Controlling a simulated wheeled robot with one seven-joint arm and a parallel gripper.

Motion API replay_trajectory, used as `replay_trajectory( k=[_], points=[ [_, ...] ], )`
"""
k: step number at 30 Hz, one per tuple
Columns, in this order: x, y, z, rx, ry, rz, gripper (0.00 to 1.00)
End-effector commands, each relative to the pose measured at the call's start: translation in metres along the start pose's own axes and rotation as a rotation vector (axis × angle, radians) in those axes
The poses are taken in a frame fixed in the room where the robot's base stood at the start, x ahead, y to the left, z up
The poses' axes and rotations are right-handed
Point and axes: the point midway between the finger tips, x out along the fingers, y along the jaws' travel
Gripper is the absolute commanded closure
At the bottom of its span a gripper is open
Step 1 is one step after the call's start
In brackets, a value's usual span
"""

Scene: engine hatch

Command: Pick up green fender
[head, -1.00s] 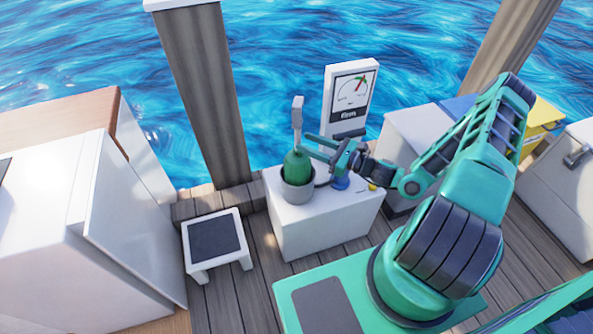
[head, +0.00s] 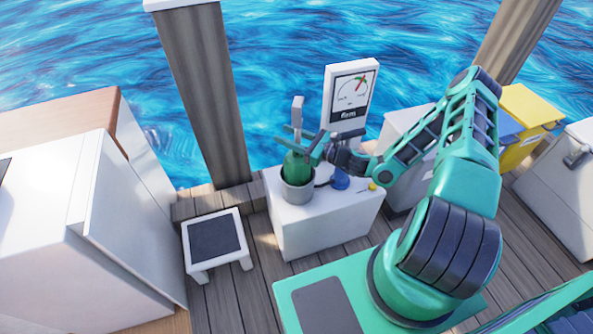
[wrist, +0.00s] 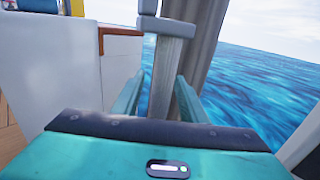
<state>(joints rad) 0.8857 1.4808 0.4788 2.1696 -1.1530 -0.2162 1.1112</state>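The green fender (head: 296,166) stands upright in a grey round holder (head: 297,189) on a white block, in the head view. A pale grey upright piece (head: 297,112) rises just behind or above it; I cannot tell if it is attached. My gripper (head: 302,146) is at the fender's upper part, its fingers spread to either side. In the wrist view the two fingers (wrist: 160,97) are apart, with a grey upright piece (wrist: 171,70) showing between them. The green body of the fender does not clearly show there.
A gauge panel (head: 349,97) stands behind the white block (head: 318,227). A blue item (head: 340,182) and a small yellow item (head: 373,187) lie right of the holder. A low step stool (head: 214,240) is at left, near a wooden post (head: 206,95). Water lies beyond.

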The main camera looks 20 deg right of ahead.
Motion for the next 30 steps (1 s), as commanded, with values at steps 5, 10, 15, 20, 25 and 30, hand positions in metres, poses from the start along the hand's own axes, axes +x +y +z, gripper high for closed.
replay_trajectory(
  k=[5, 10, 15, 20, 25, 30],
  points=[
    [-0.0002, 0.0001, 0.0001, 0.0, 0.0, 0.0, 0.92],
    [-0.0003, 0.0001, 0.0001, 0.0, 0.0, 0.0, 1.0],
    [-0.0004, 0.0001, 0.0001, 0.0, 0.0, 0.0, 1.0],
    [-0.0004, 0.0001, 0.0001, 0.0, 0.0, 0.0, 1.0],
    [-0.0004, 0.0001, 0.0001, 0.0, 0.0, 0.0, 1.0],
    [-0.0004, 0.0, 0.0001, 0.0, 0.0, 0.0, 1.0]
  ],
)
